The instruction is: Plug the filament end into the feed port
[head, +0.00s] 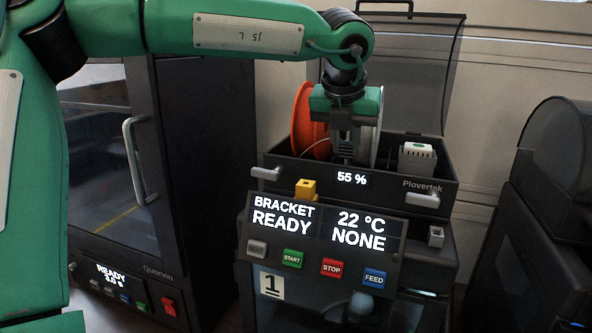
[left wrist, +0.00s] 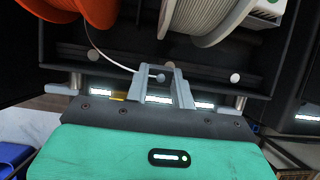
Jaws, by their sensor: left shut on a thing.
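My left gripper (head: 345,158) reaches down into the open dark filament box on the middle printer. In the left wrist view its two grey fingers (left wrist: 165,88) are closed together on the end of a thin white filament (left wrist: 113,61). The filament curves in to the fingers from the left; its tip is hidden between them. A yellow block with a small dark opening (head: 306,188) sits at the box's front, below the gripper and to its left. A grey block (head: 436,236) sits lower right. I cannot tell for certain which is the feed port. My right gripper is not in view.
An orange spool (head: 303,118) and a pale spool (left wrist: 205,22) stand in the box beside the gripper. A white box-shaped unit (head: 416,160) stands at its right end. The front wall (head: 395,187) has two handles; the clear lid (head: 420,70) is raised behind.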

